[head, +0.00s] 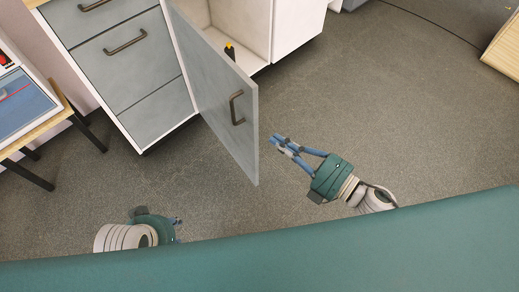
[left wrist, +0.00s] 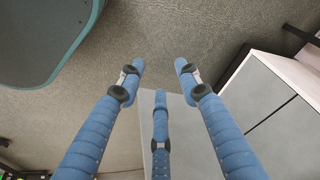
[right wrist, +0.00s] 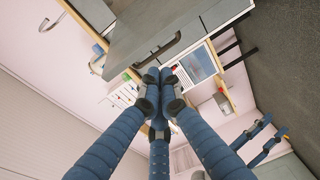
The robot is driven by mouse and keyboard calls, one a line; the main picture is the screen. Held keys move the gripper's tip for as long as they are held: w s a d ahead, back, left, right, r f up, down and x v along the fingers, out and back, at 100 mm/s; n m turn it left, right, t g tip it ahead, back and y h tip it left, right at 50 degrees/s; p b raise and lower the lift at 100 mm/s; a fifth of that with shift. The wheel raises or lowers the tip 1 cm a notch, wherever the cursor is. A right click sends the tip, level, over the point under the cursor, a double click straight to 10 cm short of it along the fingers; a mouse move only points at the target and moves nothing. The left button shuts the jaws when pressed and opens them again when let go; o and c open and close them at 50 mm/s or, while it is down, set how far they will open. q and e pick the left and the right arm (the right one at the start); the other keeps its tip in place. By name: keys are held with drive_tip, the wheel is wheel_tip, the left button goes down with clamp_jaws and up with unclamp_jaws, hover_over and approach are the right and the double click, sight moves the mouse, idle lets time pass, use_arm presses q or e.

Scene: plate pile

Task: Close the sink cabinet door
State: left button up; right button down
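The grey sink cabinet door (head: 215,95) stands wide open, swung out from the white cabinet (head: 298,25). Its dark handle (head: 236,107) is on the face turned to the left, near the free edge. My right gripper (head: 280,142) is just right of the door's free edge, with its fingertips close together and nothing between them. In the right wrist view the door (right wrist: 150,25) and its handle (right wrist: 158,50) show just beyond the fingertips (right wrist: 160,77); contact cannot be told. My left gripper (head: 178,225) is low at the left, away from the door; its fingers (left wrist: 160,75) are spread and empty.
Grey drawers (head: 125,55) stand left of the door. A small item with a yellow top (head: 229,50) is at the cabinet opening. A table with dark legs (head: 45,125) is at the left, a wooden piece (head: 505,50) at the far right.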

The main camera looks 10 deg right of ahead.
sight(255, 123)
use_arm(q)
drive_tip(key=shift+s+r+b, duration=0.35)
drive_tip(key=shift+s+b, duration=0.3)
use_arm(e)
drive_tip(key=w+a, duration=0.2)
drive_tip(key=w+a+r+n+y, duration=0.1)
drive_tip(key=w+a, duration=0.1)
drive_tip(key=w+a+n, duration=0.1)
drive_tip(key=w, duration=0.1)
drive_tip(key=shift+a+r+g+y, duration=0.2)
drive_tip(key=shift+a+g+y, duration=0.1)
drive_tip(key=shift+a+g, duration=0.1)
drive_tip(key=shift+w+d, duration=0.1)
